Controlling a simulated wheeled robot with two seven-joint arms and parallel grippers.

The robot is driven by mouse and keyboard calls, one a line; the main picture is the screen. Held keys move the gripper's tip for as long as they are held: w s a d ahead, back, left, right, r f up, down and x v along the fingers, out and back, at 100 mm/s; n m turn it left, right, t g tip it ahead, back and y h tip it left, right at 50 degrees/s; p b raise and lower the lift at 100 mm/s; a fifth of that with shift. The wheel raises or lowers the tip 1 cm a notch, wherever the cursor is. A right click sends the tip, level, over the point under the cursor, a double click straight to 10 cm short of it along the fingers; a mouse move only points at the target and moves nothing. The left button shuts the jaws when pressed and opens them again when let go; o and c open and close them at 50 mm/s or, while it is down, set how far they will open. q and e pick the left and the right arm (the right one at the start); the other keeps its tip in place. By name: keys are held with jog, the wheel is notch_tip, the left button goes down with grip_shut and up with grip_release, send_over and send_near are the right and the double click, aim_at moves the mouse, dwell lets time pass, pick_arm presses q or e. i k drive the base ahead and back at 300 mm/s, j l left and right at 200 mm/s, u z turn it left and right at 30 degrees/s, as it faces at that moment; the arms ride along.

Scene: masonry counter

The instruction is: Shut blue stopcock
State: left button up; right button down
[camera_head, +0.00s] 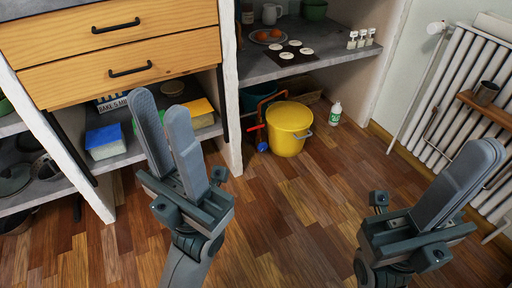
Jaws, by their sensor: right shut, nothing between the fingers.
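The blue stopcock (262,147) is a small blue handle low under the counter, just left of the yellow bucket, close to the floor. A red handle (256,128) sits just above it. Their pipework is too dark and small to make out. My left gripper (160,104) is in front of the drawer cabinet, left of the blue stopcock and nearer to me; its fingers are apart with nothing between them. My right gripper (481,152) is at the far right in front of the radiator, its fingers together and empty.
A yellow bucket (288,130) stands on the wooden floor beside the stopcock. A white wall (230,85) divides the two bays. A white bottle (335,113) stands right of the bucket. A radiator (450,95) lines the right wall. The middle floor is clear.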

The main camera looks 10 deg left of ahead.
aim_at(262, 146)
jog(key=u, duration=3.2)
jog(key=k+l+u, duration=0.1)
jog(key=l+u, duration=0.3)
jog(key=k+l+u, duration=0.1)
jog(key=l+u, duration=0.15)
jog(key=u, duration=0.15)
jog(key=k+l+u, duration=0.2)
jog(key=u, duration=0.2)
jog(key=k+l+u, duration=0.2)
jog(key=u, duration=0.25)
jog(key=k+l+z, duration=0.15)
jog(key=k, duration=0.35)
jog(key=k+z, duration=0.2)
jog(key=z, duration=0.15)
jog(key=k+z, duration=0.15)
jog(key=z, duration=0.15)
jog(key=k+l+z, duration=0.15)
jog(key=z, duration=0.2)
jog(key=k+z, duration=0.25)
jog(key=z, duration=0.15)
jog(key=k+l+z, duration=0.15)
jog(key=z, duration=0.3)
jog(key=k+l+z, duration=0.2)
jog(key=z, duration=0.2)
jog(key=k, duration=0.1)
